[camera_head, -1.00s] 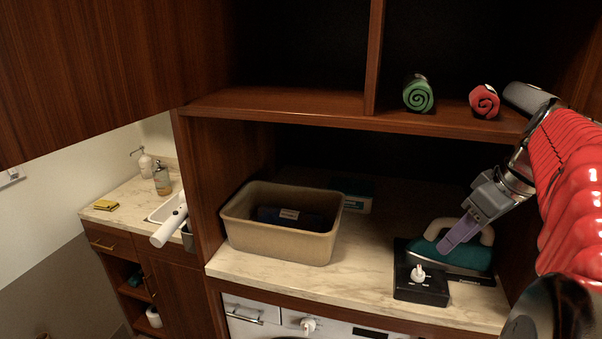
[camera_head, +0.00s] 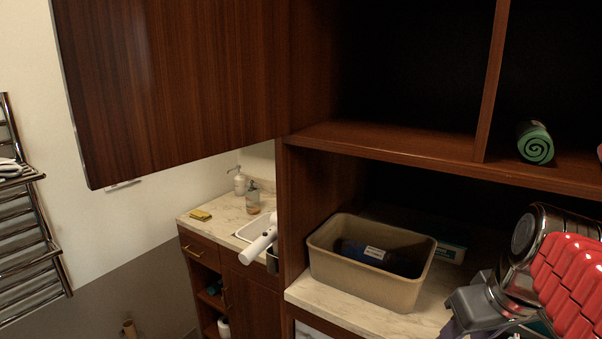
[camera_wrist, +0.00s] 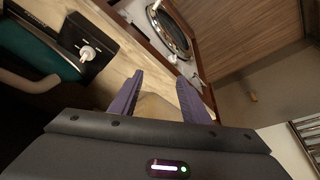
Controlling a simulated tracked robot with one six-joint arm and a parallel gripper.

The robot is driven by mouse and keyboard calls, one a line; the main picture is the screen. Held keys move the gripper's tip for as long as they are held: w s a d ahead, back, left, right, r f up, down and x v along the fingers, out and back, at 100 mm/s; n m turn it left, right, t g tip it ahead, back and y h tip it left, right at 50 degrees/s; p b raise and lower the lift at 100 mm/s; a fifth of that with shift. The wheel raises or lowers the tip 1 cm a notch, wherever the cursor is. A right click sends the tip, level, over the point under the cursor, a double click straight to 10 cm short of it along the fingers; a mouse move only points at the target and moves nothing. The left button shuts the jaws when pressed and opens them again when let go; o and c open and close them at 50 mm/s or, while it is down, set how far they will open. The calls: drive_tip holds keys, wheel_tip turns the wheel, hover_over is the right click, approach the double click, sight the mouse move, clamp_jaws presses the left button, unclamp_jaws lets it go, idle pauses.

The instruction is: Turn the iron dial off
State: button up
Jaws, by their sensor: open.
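In the wrist view the white dial (camera_wrist: 88,52) sits on a black base (camera_wrist: 84,36) at the upper left. The teal iron (camera_wrist: 30,45) lies beside it, partly cut off by the frame edge. My gripper (camera_wrist: 160,82) is open with its two purple fingers apart, to the right of and below the dial in that picture, not touching it. In the head view my gripper's grey body (camera_head: 478,305) is at the lower right edge, with its fingers mostly cut off.
A beige bin (camera_head: 365,285) with a dark item inside stands on the marble counter (camera_head: 350,312), left of my gripper. A shelf (camera_head: 400,148) with a rolled green towel (camera_head: 535,143) hangs above. A front-loading appliance (camera_wrist: 168,32) is below the counter.

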drive_tip(key=s+a+f, duration=0.2)
drive_tip(key=a+f, duration=0.1)
drive_tip(key=a, duration=0.2)
drive_tip(key=s+a+f+t, duration=0.1)
drive_tip(key=s+a+f, duration=0.2)
drive_tip(key=a, duration=0.3)
drive_tip(key=shift+a+m, duration=0.25)
drive_tip(key=shift+m, duration=0.15)
drive_tip(key=shift+c, duration=0.6)
